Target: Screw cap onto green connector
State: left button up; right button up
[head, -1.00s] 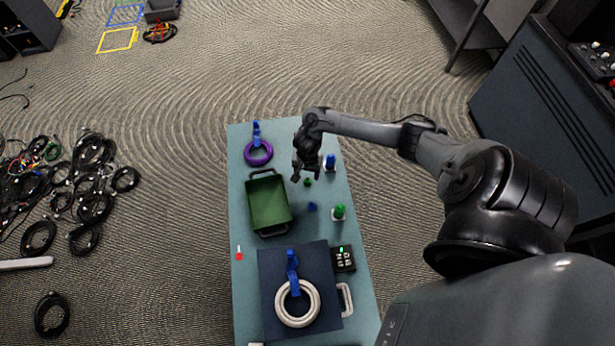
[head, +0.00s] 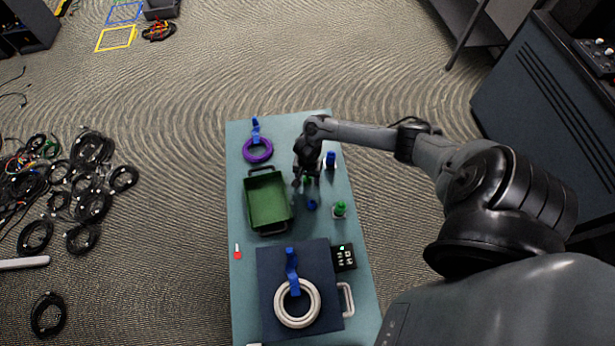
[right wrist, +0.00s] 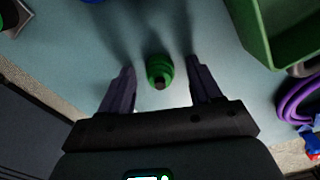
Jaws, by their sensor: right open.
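The small green cap (head: 307,180) lies on the teal table. My right gripper (head: 306,184) is directly over it, fingers pointing down. In the right wrist view the green cap (right wrist: 159,69) sits between the two open fingers of my right gripper (right wrist: 163,80), with a gap on both sides. The green connector (head: 340,208) stands upright on a small pale base, to the right of the cap and nearer to me. My left gripper is out of view.
A green tray (head: 248,206) is left of the gripper. A blue cap (head: 312,204) lies nearby, and a blue connector (head: 330,159) stands behind. A purple cable ring (head: 258,158) is at the far left; a white ring (head: 316,304) lies on a dark mat (head: 270,265).

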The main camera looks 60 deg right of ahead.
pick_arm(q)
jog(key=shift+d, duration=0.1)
pick_arm(e)
jog(key=c, duration=0.7)
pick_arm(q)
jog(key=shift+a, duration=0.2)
pick_arm(e)
jog(key=c, duration=0.4)
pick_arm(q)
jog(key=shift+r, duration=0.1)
pick_arm(e)
jog(key=shift+r, duration=0.2)
